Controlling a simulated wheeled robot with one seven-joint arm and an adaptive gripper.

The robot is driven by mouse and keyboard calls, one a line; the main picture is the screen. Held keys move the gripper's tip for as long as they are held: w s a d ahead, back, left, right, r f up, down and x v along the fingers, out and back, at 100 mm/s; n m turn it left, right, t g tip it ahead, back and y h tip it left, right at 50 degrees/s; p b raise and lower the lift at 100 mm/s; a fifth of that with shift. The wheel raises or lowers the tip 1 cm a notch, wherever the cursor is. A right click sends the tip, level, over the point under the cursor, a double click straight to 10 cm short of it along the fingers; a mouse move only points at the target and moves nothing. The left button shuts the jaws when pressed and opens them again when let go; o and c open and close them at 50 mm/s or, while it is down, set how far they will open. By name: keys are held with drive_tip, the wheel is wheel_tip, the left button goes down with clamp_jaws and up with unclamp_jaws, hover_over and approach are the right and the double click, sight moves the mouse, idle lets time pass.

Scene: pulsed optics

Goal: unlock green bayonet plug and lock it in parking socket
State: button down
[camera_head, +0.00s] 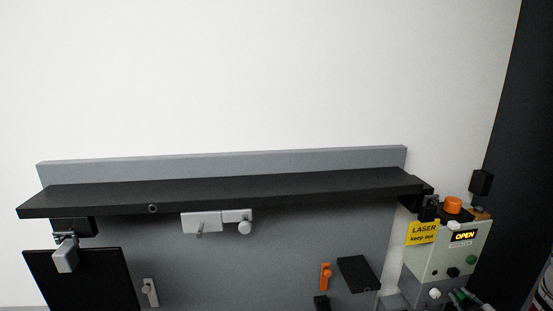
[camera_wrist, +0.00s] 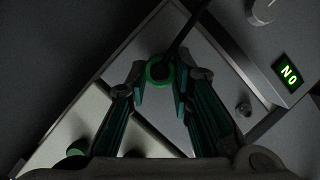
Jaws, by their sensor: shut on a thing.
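The parking socket cannot be made out for certain. In the head view, small green parts (camera_head: 461,297) show at the bottom right, low on the box; which of them is the plug is unclear.
A pale box (camera_head: 450,252) with a lit OPEN display (camera_head: 464,236), orange button (camera_head: 452,204) and yellow laser sign (camera_head: 423,232) stands at the right. A black shelf (camera_head: 230,190) spans a grey panel. The wrist view shows a green-lit display (camera_wrist: 289,73) and a green knob (camera_wrist: 78,148).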

drive_tip(key=shift+d+r, duration=0.1)
drive_tip(key=shift+s+p, duration=0.3)
drive_tip(key=shift+s, duration=0.25)
drive_tip(key=s+p, duration=0.1)
drive_tip(key=s, duration=0.1)
drive_tip(key=s+p, duration=0.1)
drive_tip(key=s, duration=0.1)
drive_tip(key=shift+s+d, duration=0.2)
drive_tip(key=shift+s, duration=0.15)
drive_tip(key=shift+w+f, duration=0.1)
drive_tip(key=shift+f, duration=0.1)
idle(0.3)
